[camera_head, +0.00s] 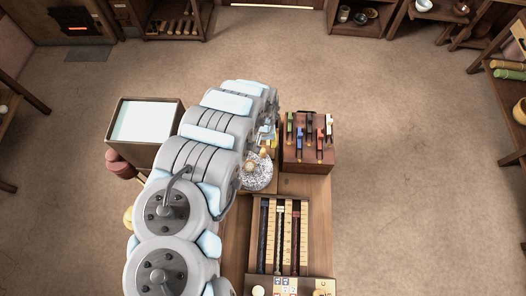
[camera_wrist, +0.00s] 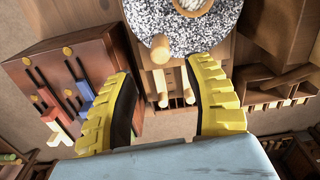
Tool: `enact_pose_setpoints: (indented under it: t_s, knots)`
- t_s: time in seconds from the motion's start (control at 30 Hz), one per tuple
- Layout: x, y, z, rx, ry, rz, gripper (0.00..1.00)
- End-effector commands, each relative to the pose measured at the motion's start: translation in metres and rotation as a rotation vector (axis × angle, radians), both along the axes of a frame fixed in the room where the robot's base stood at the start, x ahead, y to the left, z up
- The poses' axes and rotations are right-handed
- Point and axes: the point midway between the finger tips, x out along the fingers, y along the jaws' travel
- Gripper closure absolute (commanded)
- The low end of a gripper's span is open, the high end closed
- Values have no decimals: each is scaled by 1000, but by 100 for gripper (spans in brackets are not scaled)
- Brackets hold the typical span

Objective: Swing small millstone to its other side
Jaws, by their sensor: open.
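The small millstone is a round, speckled grey stone (camera_head: 257,180), partly hidden by my arm in the head view. In the wrist view the millstone (camera_wrist: 215,35) fills the top, with a round pale wooden piece near its centre. A wooden peg (camera_wrist: 160,48) stands at its near edge. My gripper (camera_wrist: 160,75) is open, its two yellow fingers spread. Pale wooden rods show in the gap between them; I cannot tell whether they touch a finger. In the head view my gripper (camera_head: 266,134) is small and partly covered by my arm, just beyond the stone.
A dark wooden box with coloured sliders (camera_head: 308,150) stands close right of the stone; it also shows left in the wrist view (camera_wrist: 90,55). A slotted rack (camera_head: 280,235) lies nearer on the bench (camera_head: 319,190). A white-topped bin (camera_head: 145,121) stands left. Open floor lies right.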

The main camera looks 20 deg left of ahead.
Motion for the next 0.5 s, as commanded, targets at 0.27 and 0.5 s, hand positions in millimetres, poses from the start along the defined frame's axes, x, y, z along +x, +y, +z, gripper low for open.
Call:
enact_pose_setpoints:
  t_s: [0.27,0.5]
  knots:
    - [1,-1,-26,-2,-2,1,47]
    - [0,0,-46,0,0,3,47]
